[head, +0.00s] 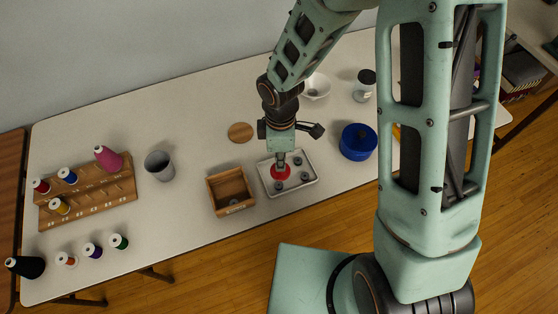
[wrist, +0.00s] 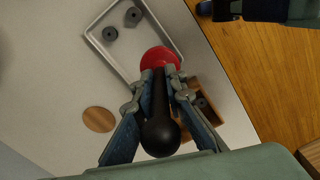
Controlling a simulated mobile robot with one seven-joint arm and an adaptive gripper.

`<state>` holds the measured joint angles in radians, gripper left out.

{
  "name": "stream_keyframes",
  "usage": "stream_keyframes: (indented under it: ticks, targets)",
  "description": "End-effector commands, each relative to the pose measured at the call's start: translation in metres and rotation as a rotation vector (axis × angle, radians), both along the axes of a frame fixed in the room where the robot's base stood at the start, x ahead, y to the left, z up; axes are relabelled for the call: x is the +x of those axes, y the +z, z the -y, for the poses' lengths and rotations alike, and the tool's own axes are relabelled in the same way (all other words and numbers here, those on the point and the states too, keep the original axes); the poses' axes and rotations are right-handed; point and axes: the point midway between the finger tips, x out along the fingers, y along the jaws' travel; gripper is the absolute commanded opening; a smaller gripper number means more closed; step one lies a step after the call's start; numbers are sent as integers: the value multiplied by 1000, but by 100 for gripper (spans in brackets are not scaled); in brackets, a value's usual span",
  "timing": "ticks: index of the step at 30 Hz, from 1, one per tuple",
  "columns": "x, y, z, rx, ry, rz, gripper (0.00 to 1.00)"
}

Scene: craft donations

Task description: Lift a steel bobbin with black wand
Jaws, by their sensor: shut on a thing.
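My gripper (head: 281,160) points down over the grey metal tray (head: 314,187), shut on the black wand (wrist: 161,122). The wand's round black knob faces the wrist camera, and its wide red end (wrist: 160,56) is away from it. In the head view the red end (head: 280,171) is over the tray. Small dark steel bobbins lie in the tray, one near its back (head: 298,161) and one at its right (head: 304,177). Two show in the wrist view (wrist: 133,16). The red end's underside is hidden, so I cannot tell whether a bobbin clings to it.
An open wooden box (head: 231,190) with a bobbin inside stands left of the tray. A grey cup (head: 159,166) and a thread rack (head: 90,195) stand further left.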

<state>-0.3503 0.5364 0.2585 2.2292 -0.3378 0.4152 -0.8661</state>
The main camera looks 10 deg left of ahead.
Motion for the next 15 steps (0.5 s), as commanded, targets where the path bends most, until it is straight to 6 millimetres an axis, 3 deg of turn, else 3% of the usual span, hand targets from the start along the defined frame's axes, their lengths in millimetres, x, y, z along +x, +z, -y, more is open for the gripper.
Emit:
stream_keyframes:
  ticks: [8, 15]
  targets:
    - [-4, -11, -5, 4, 47, 1, 0]
    - [-4, -32, -5, 4, 44, 0, 0]
